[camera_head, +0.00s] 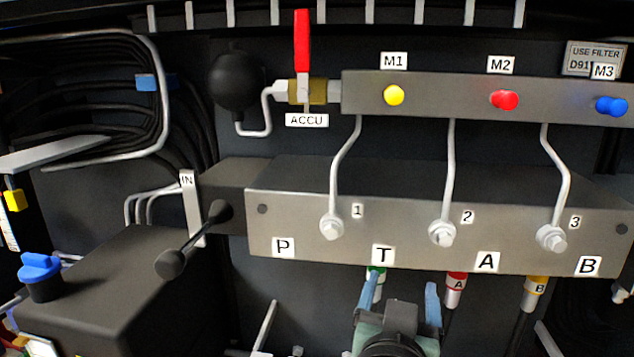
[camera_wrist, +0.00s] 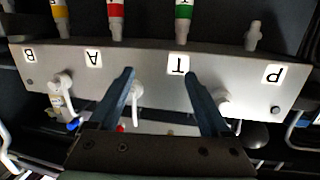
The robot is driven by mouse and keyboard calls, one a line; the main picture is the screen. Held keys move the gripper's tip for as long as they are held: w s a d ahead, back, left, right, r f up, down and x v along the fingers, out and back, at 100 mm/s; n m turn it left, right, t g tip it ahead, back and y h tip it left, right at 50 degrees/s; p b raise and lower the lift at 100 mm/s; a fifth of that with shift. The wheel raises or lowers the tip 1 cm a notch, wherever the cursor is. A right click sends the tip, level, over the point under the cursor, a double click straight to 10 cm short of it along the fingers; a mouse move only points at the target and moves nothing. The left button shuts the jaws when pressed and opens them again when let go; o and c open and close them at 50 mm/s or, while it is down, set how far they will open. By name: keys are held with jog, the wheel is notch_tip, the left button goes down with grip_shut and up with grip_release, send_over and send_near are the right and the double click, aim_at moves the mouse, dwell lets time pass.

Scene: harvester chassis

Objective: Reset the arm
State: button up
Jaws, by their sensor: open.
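My gripper (camera_head: 402,290) is at the bottom centre of the head view, its two blue fingers spread apart with nothing between them. It is in front of and below the grey valve block (camera_head: 300,235), under the T and A labels. In the wrist view my gripper (camera_wrist: 159,75) points at the same block (camera_wrist: 230,75), which appears upside down. The fingertips lie over the face between the A and T labels. I cannot tell whether they touch it.
A red-handled valve (camera_head: 302,45) and an upper bar (camera_head: 450,92) with yellow, red and blue knobs are above. A black lever (camera_head: 190,243) sticks out at the left. Hoses hang below the block, including a red-collared one (camera_head: 455,288) and a yellow-collared one (camera_head: 536,292).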

jog(key=s+a+r+n+t+y, duration=0.1)
jog(key=a+r+n+y, duration=0.35)
jog(key=a, duration=0.55)
jog(key=s+a+r+t, duration=0.1)
jog(key=s+r+t, duration=0.45)
jog(key=r, duration=0.65)
jog(key=s+r+t, duration=0.4)
jog(key=s+r, duration=0.3)
jog(key=r, duration=0.6)
notch_tip(320, 180, up, 21)
jog(key=s+p, duration=0.1)
jog(key=p, duration=1.9)
jog(key=shift+t+y, duration=0.35)
jog(key=shift+t, duration=0.1)
jog(key=shift+s+f+m, duration=0.1)
jog(key=shift+f+m, duration=0.05)
jog(key=shift+m, duration=0.1)
